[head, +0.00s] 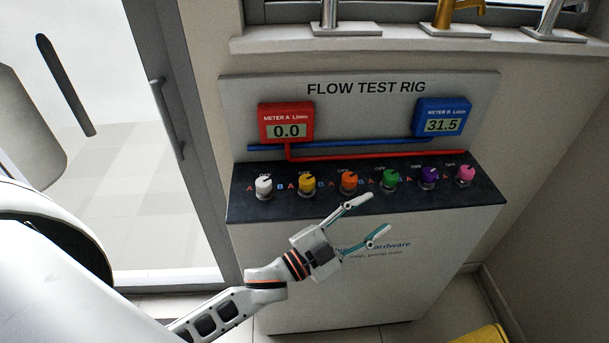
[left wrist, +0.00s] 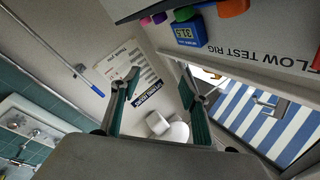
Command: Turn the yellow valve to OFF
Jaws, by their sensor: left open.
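The yellow valve (head: 306,184) is the second knob from the left on the dark top of the flow test rig in the head view. It has A, OFF and B marks around it; its dark pointer is too small to read surely. My left gripper (head: 380,213) is open and empty. Its fingers are in front of the rig, right of and lower in the picture than the yellow valve, apart from it. In the left wrist view the open fingers (left wrist: 158,82) have nothing between them, and I cannot make out the yellow valve. My right gripper is not in view.
Other knobs stand in the same row: white (head: 264,185), orange (head: 349,182), green (head: 390,177), purple (head: 429,175) and pink (head: 465,173). Behind them, red meter A (head: 286,122) reads 0.0 and blue meter B (head: 443,117) reads 31.5. Pipes (head: 380,152) run behind the knobs.

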